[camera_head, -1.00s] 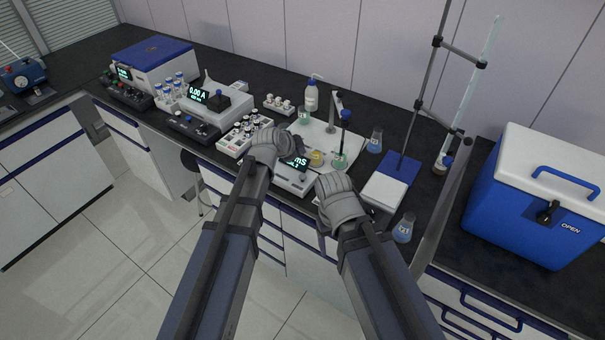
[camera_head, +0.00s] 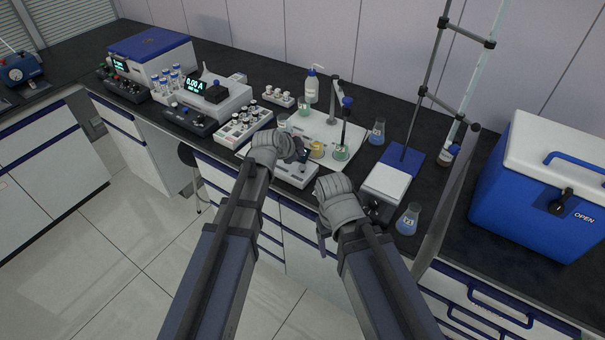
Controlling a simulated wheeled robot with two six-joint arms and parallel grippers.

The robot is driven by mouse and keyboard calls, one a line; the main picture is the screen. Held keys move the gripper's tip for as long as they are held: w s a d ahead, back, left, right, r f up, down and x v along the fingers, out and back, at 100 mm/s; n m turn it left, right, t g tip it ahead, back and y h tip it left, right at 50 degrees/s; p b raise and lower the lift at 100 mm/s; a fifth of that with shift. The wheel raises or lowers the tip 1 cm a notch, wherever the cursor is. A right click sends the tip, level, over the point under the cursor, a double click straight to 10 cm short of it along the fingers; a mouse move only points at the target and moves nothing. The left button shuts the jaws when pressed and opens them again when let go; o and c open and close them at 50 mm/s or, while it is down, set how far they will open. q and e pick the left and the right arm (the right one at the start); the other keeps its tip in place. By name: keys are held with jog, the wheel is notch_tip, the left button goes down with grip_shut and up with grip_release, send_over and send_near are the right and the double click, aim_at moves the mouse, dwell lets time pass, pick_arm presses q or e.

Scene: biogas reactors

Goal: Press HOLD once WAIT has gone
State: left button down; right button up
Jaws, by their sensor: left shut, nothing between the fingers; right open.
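A white meter (camera_head: 297,178) lies at the bench's front edge. Its dark display (camera_head: 304,157) is mostly hidden behind my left gripper, and I can read neither WAIT nor a HOLD label. My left gripper (camera_head: 294,148) is shut and empty, over the meter's upper left part; I cannot tell whether it touches. My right gripper (camera_head: 331,187) is open and empty, just right of the meter at the bench's front edge. Behind the meter, a beaker with yellow liquid (camera_head: 317,149) and one with green liquid (camera_head: 341,152) stand on a white board (camera_head: 330,130).
A probe stand (camera_head: 334,100) rises from behind the beakers. A vial rack (camera_head: 243,124) and a power supply reading 0.00 A (camera_head: 203,100) are left. A blue-and-white plate with a tall rod (camera_head: 394,178), flasks (camera_head: 408,219) and a blue cool box (camera_head: 535,195) are right.

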aim_at(303, 165)
pick_arm(q)
jog(key=shift+f+b, duration=1.2)
jog(key=shift+f, duration=0.55)
pick_arm(e)
jog(key=shift+f, duration=1.75)
pick_arm(q)
jog(key=shift+f+b, duration=0.4)
pick_arm(e)
jog(key=shift+f, duration=0.4)
pick_arm(q)
jog(key=shift+f+b, duration=0.9)
pick_arm(e)
jog(key=shift+f, duration=0.9)
pick_arm(q)
jog(key=shift+r, duration=0.1)
pick_arm(e)
jog(key=shift+r, duration=0.1)
pick_arm(q)
jog(key=shift+r+p, duration=1.25)
jog(key=shift+p, duration=0.05)
pick_arm(e)
jog(key=shift+r, duration=1.25)
pick_arm(q)
jog(key=shift+r, duration=0.1)
pick_arm(e)
jog(key=shift+r, duration=0.1)
